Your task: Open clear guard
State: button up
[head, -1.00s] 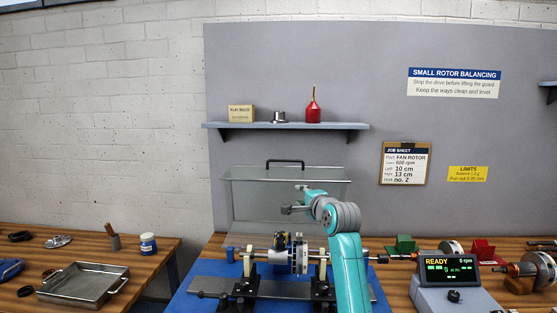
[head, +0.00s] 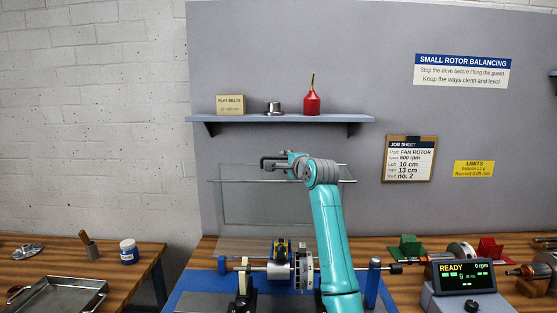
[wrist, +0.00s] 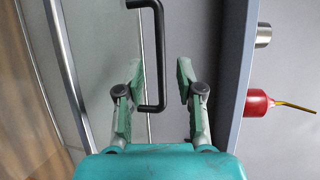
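The clear guard (head: 240,200) is a see-through panel with thin pale edges, standing behind the rotor rig in the head view. Its black bar handle (head: 264,157) is at the top edge. In the head view my gripper (head: 275,160) is at the handle, partly hidden by my wrist.
A shelf (head: 350,118) with a belt box, a metal cup and a red oil can (head: 312,103) is just above the handle. The rotor (head: 302,268) sits on the blue-based rig below. A READY display (head: 463,277) stands at right.

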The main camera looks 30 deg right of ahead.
aim_at(280, 159)
jog(key=shift+x, duration=2.9)
grip_shut()
